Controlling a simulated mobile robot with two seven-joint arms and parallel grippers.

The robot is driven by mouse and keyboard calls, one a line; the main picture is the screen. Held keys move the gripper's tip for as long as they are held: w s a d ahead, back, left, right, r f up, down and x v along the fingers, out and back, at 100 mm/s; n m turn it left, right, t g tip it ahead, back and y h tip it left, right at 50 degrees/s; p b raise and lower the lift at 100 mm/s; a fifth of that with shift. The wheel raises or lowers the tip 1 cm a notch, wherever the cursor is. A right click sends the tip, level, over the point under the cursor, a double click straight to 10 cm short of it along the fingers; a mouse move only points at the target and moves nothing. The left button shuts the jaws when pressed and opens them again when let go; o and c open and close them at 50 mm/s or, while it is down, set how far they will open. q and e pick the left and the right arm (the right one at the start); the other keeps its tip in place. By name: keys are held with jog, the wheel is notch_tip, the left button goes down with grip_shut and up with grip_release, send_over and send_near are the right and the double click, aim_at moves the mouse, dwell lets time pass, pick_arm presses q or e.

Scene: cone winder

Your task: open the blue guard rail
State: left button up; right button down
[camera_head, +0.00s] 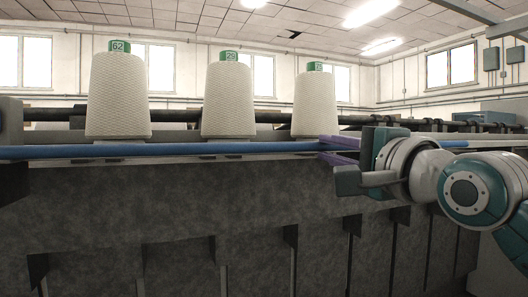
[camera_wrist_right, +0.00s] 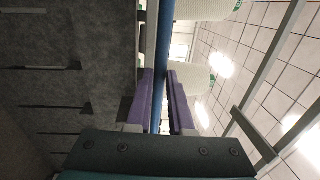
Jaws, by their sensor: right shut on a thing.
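The blue guard rail (camera_head: 220,149) runs level across the front of the machine in the head view, in front of the cone bases. It also shows in the right wrist view (camera_wrist_right: 164,45), running up from between the purple fingers. My right gripper (camera_head: 328,151) comes in from the right, and its purple fingers are shut on the rail, one on each side of it. It also shows in the right wrist view (camera_wrist_right: 161,98). The gripper body hides the rail behind it; a short blue stretch shows again further right. My left gripper is not in view.
White yarn cones (camera_head: 118,97), (camera_head: 229,101), (camera_head: 314,105) with green numbered tops stand upright just behind the rail. The dark grey machine front (camera_head: 180,205) lies below the rail, with brackets along it. The space in front of the rail at left is clear.

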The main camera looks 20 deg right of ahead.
jog(key=shift+a, duration=0.1)
jog(key=c, duration=0.8)
grip_release()
jog(key=shift+w, duration=0.1)
jog(key=s, duration=0.3)
jog(key=s+b, duration=0.1)
jog(key=s, duration=0.2)
jog(key=s+f+b, duration=0.1)
jog(key=s, duration=0.3)
jog(key=shift+d, duration=0.4)
